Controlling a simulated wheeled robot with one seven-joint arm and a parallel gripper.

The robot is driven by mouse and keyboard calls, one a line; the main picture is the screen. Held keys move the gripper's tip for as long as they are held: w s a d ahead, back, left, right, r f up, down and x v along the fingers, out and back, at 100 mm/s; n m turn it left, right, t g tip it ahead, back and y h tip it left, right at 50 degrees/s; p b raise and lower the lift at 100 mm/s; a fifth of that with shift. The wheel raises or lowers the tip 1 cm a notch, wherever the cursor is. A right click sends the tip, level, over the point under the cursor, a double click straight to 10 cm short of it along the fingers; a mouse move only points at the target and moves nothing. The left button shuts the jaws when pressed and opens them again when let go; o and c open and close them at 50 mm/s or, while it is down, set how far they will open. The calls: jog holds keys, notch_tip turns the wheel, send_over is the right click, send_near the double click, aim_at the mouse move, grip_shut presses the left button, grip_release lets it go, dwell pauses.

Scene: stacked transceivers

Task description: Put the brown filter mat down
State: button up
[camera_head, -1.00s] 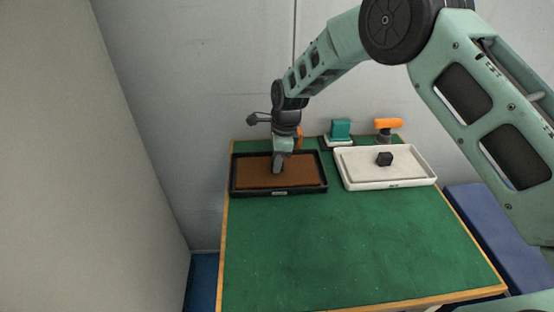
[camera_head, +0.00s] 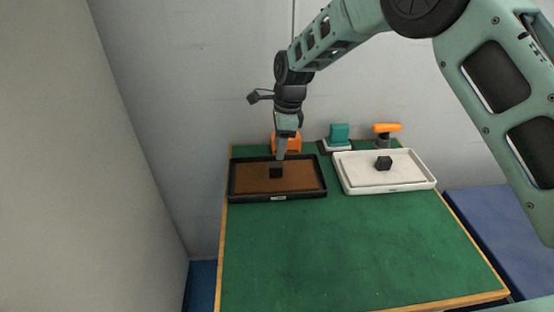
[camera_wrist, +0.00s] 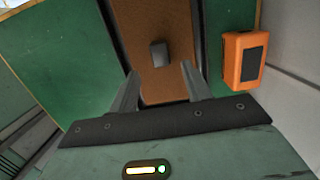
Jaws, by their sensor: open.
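The brown filter mat (camera_head: 300,178) lies flat inside the black tray (camera_head: 296,197) at the back left of the green table. A small dark block (camera_head: 276,172) stands on the mat. In the wrist view the mat (camera_wrist: 152,20) runs away between the fingers, with the block (camera_wrist: 159,54) on it. My gripper (camera_head: 279,158) is above the mat and the block. Its two fingers (camera_wrist: 161,82) are apart with nothing between them, and the block shows beyond their tips.
A white tray (camera_head: 350,184) with a dark block (camera_head: 383,163) stands to the right. Behind the trays are an orange device (camera_head: 285,141), a teal device (camera_head: 339,132) and an orange-topped item (camera_head: 387,128). The front of the green table (camera_head: 350,250) is clear.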

jog(key=shift+d+r, duration=0.2)
jog(key=shift+r, duration=0.95)
jog(key=shift+d+r, duration=0.15)
jog(key=shift+r, duration=1)
jog(key=s+r+n, duration=0.3)
jog(key=s+n, duration=0.3)
jog(key=s, duration=0.3)
jog(key=s+r+n, duration=0.4)
jog(key=s+n, duration=0.1)
jog(key=s, duration=0.4)
jog(key=s+d+n, duration=0.4)
jog(key=s+n, duration=0.3)
jog(key=s, duration=0.3)
jog(key=s+d+f+n+h, duration=0.1)
jog(key=s+d+n, duration=0.2)
jog(key=s+n, duration=0.4)
jog(key=s, duration=0.3)
jog(key=shift+s+d+f+n, duration=0.2)
jog(key=shift+d+n, duration=0.1)
jog(key=shift+d, duration=0.05)
